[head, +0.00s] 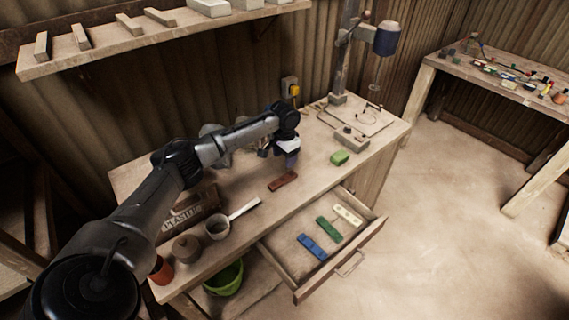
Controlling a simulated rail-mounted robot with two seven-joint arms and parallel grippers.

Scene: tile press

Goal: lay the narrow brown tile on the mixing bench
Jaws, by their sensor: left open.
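The narrow brown tile (283,181) lies flat on the wooden bench top (312,172), near the front edge above the open drawer. I take this bench, with a bag and pots on it, for the mixing bench. My left gripper (291,161) is just behind the tile, pointing down, open and apart from it. Nothing shows between its fingers, though they are small and partly hidden by the wrist. My right gripper is out of view.
The open drawer (281,250) holds a blue tile (312,247), a green tile (328,229) and a cream tile (347,214). A green block (340,157) lies right of the gripper. A drill-like stand (340,60) rises behind.

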